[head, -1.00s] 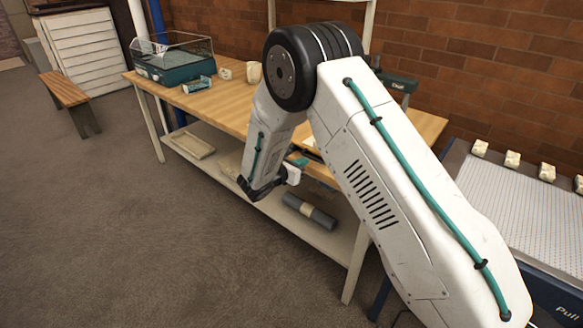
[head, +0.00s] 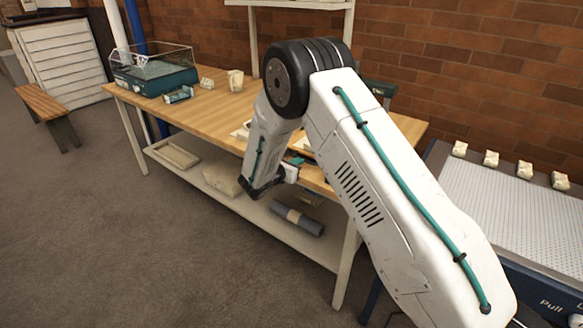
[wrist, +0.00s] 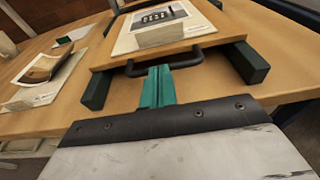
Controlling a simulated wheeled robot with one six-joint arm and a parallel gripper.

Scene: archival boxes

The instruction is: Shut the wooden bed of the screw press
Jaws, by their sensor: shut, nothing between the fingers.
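The press's wooden bed (wrist: 100,58) is a flat board with a dark bar handle (wrist: 205,53) on its near edge, seen in the wrist view. A sheet with a printed picture (wrist: 160,22) lies on it. Dark green feet of the screw press (wrist: 247,62) stand on both sides of the bed. My gripper (wrist: 158,72) has its teal fingers together and empty, with the tips at the middle of the handle; I cannot tell if they touch it. In the head view my arm hides most of the press, and a green part (head: 380,88) shows behind it.
The wooden workbench (head: 215,105) carries a glass-topped teal case (head: 155,72) and a pale cup (head: 235,80). Its lower shelf holds a grey roll (head: 297,218). A patterned surface with small blocks (head: 510,205) stands at right.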

